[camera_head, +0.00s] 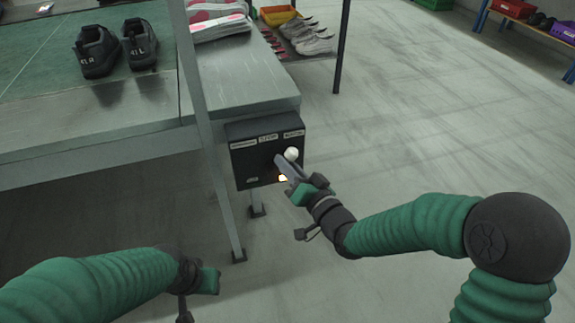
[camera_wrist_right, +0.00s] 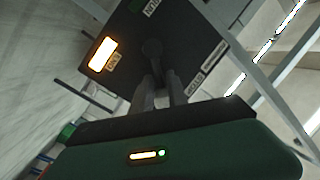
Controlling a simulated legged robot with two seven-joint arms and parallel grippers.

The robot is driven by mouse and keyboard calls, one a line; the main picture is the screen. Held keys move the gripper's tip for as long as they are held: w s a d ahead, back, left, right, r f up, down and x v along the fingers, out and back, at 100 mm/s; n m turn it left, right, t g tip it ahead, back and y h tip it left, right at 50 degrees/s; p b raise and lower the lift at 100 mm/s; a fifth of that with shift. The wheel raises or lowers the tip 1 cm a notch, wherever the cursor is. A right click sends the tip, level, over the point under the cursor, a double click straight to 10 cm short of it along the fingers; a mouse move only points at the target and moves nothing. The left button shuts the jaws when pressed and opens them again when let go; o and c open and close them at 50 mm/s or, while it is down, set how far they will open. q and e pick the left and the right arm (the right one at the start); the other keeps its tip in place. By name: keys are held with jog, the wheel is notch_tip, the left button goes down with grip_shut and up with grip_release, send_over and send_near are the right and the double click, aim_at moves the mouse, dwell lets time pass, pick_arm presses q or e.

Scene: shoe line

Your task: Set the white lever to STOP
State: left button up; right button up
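The dark control box (camera_head: 241,167) hangs at the end of the grey line table, with white labels along its top; the middle one seems to read STOP. The lever's white knob (camera_head: 291,154) is below the right-hand label. My right gripper (camera_head: 279,162) is at the box front, just below and left of the knob. In the right wrist view its two fingers (camera_wrist_right: 160,92) are a little apart near the dark round pivot (camera_wrist_right: 152,48); the knob is hidden there, and whether they grip the stem is unclear. My left gripper (camera_head: 206,281) is low, away from the box, its fingers unclear.
An orange lamp (camera_wrist_right: 102,54) glows on the box. A grey table leg (camera_head: 208,130) stands just left of the box. Black shoes (camera_head: 97,52) stand on the green belt; grey shoes (camera_head: 310,40) lie on a rack behind.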

grip_shut()
